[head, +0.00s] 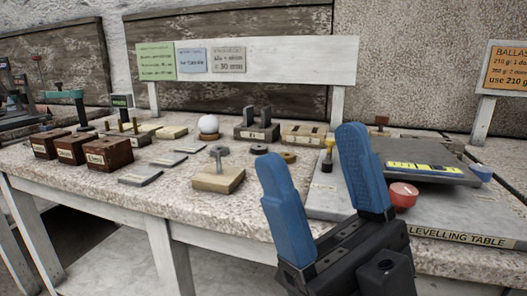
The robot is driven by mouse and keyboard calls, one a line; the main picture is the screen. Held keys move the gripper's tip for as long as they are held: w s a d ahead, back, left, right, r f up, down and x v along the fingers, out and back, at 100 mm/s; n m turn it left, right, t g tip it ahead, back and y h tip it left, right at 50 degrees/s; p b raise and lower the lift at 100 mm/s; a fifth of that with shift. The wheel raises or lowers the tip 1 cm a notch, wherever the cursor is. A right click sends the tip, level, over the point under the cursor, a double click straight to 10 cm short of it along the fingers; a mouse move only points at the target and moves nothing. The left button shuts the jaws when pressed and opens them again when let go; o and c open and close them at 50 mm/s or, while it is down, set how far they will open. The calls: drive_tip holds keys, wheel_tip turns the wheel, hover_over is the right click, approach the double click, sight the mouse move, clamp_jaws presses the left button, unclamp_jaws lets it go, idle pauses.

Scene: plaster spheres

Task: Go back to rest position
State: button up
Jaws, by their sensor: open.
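My gripper (316,182) is in the head view, right of the middle, with two blue fingers standing up from a dark body. The fingers are apart and nothing shows between them. It appears in front of the workbench's front edge and hides part of the levelling table (463,234). A white sphere (208,124) sits toward the back of the bench. I cannot tell the exact distance from the gripper to the bench.
The stone-topped bench (100,199) holds dark boxes (108,153), a wooden block with a peg (217,178), flat grey plates and small rings. A red knob (403,195) is close right of the gripper. A white sign board (300,60) stands behind. Floor in front looks clear.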

drive_tip(key=s+d+f+m+h, duration=0.4)
drive_tip(key=s+f+m+h, duration=0.15)
drive_tip(key=f+h, duration=0.25)
drive_tip(key=s+d+f+m+h, duration=0.4)
drive_tip(key=f+m+h, duration=0.2)
drive_tip(key=f+h, duration=0.25)
drive_tip(key=s+d+f+m+h, duration=0.4)
drive_tip(key=f+m+h, duration=0.1)
drive_tip(key=f+h, duration=0.35)
drive_tip(key=s+d+f+n+g, duration=0.1)
drive_tip(key=s+d+f+g, duration=0.15)
drive_tip(key=s, duration=0.35)
drive_tip(key=s+d+f+n+g, duration=0.1)
drive_tip(key=s+d+f+g, duration=0.15)
drive_tip(key=s, duration=0.25)
wheel_tip(320, 180, up, 19)
drive_tip(key=p, duration=1.9)
drive_tip(key=shift+s+p, duration=0.35)
drive_tip(key=shift+d, duration=0.1)
